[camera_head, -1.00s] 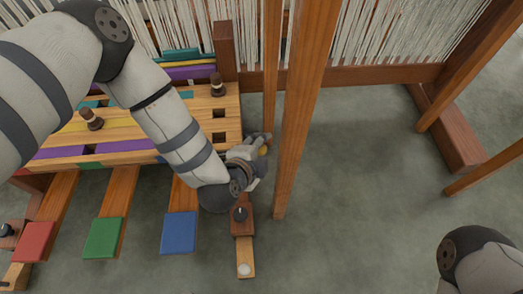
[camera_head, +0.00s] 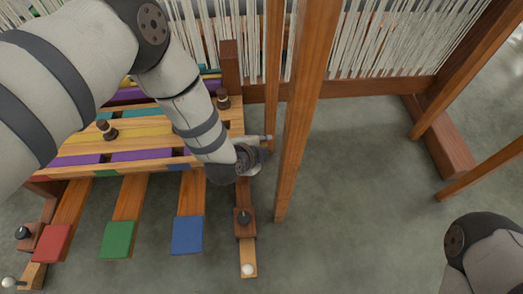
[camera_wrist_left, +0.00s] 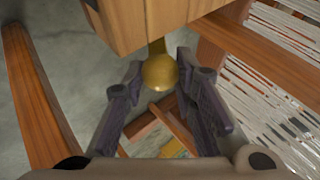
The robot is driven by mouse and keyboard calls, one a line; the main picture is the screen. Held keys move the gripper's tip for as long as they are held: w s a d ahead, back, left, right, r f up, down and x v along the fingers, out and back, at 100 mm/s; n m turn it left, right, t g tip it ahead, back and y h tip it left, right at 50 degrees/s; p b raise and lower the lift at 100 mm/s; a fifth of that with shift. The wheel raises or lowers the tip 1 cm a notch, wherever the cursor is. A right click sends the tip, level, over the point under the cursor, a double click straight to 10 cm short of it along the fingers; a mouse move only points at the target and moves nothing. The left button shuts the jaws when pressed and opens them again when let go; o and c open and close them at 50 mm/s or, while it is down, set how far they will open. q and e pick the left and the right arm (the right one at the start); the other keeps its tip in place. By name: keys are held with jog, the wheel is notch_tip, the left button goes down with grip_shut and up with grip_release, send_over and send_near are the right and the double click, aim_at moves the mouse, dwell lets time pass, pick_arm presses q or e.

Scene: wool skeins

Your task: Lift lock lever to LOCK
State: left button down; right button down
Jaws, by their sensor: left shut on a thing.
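The lock lever shows in the left wrist view as a round brass knob (camera_wrist_left: 160,72) on a short stem, at the side of a wooden block (camera_wrist_left: 150,22). My left gripper (camera_wrist_left: 160,88) is shut on the knob, with one dark finger on each side of it. In the head view my left gripper (camera_head: 264,146) is at the right end of the slatted wooden panel, beside an upright post. There the knob is hidden by the gripper, and no LOCK marking is readable. My right gripper is out of view.
Tall wooden posts (camera_head: 303,105) stand just right of my left gripper. Red (camera_head: 52,243), green (camera_head: 117,240) and blue (camera_head: 187,236) pedals lie below the panel. White warp threads (camera_head: 385,35) hang behind. The grey floor at the right is open.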

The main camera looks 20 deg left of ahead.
pick_arm(q)
jog(key=shift+w+a+r, duration=0.1)
jog(key=shift+w+r, duration=0.2)
jog(key=shift+w, duration=0.05)
jog(key=c, duration=1.3)
grip_release()
jog(key=shift+c, duration=0.2)
jog(key=shift+f, duration=0.1)
jog(key=shift+s, duration=0.1)
jog(key=shift+s, duration=0.15)
jog(key=v, duration=1.1)
jog(key=shift+s+r, duration=0.25)
jog(key=shift+r, duration=0.05)
